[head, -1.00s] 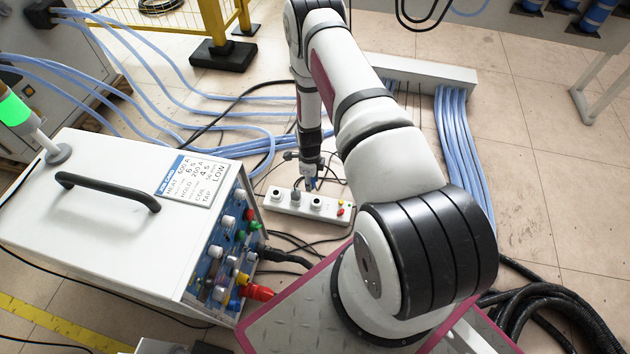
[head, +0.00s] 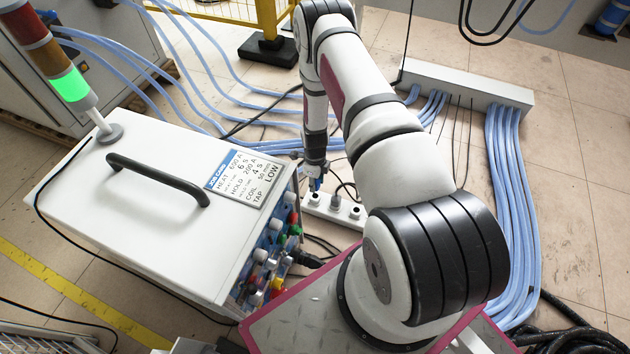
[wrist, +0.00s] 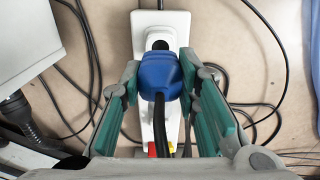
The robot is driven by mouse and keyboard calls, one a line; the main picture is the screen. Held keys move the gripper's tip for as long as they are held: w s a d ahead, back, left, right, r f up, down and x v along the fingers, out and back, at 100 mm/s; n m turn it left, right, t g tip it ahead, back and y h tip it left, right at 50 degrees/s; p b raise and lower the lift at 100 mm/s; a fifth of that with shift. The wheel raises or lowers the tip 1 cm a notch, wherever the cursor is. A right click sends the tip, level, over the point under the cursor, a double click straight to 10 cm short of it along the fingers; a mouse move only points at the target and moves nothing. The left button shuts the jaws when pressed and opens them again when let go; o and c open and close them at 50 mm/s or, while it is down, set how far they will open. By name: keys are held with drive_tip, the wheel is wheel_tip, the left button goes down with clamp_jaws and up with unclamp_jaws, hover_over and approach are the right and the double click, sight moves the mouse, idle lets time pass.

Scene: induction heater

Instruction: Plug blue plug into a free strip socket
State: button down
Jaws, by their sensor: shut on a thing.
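The blue plug (wrist: 160,75) is between the two fingers of my gripper (wrist: 158,98), which is shut on it. Its black cable runs down toward the bottom of the wrist view. The white power strip (wrist: 150,20) lies on the floor below the plug, with a dark round socket or plug top (wrist: 159,45) just beyond it. The plug covers part of the strip, so I cannot tell whether it touches a socket. In the head view my gripper (head: 315,184) is over the strip (head: 322,208), near the heater's front corner.
The white induction heater box (head: 110,225) stands close on the left of the strip, with knobs and cables on its front. Loose black cables (wrist: 270,50) lie around the strip. Blue hoses (head: 510,220) run to a grey floor duct (head: 470,85) on the right.

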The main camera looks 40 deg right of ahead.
drive_tip(key=shift+f+b, duration=1)
drive_tip(key=shift+f, duration=1.45)
drive_tip(key=shift+f, duration=0.65)
idle(0.5)
drive_tip(key=c, duration=1.2)
unclamp_jaws()
drive_tip(key=shift+o, duration=0.2)
wheel_tip(320, 180, up, 12)
